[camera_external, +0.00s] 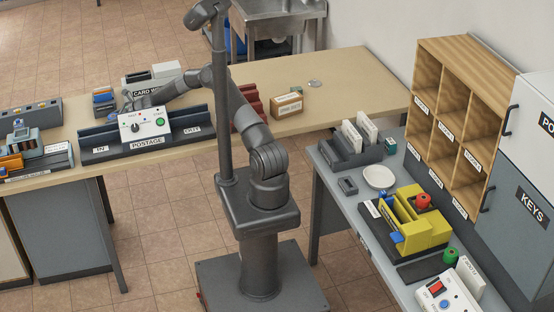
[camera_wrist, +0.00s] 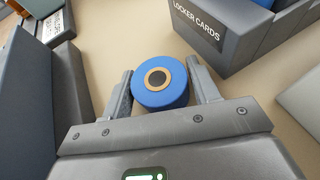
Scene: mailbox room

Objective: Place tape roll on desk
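The blue tape roll (camera_wrist: 160,82) with a tan core sits between the two fingers of my gripper (camera_wrist: 161,86) in the wrist view. Its sides fill the gap between the fingertips, so the gripper looks shut on it. Its flat face is turned toward the wrist camera. The beige desk (camera_external: 335,95) runs across the external view, and its surface also shows below the roll in the wrist view (camera_wrist: 130,30). I cannot tell whether the roll touches the desk. In the external view my gripper (camera_external: 127,98) is low over the desk, partly hidden behind the postage machine.
The postage machine (camera_external: 143,124) and its dark tray (camera_external: 100,152) stand in front of my gripper. The locker cards box (camera_wrist: 222,48) is close on the right in the wrist view. A dark bin (camera_wrist: 75,90) is close on the left.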

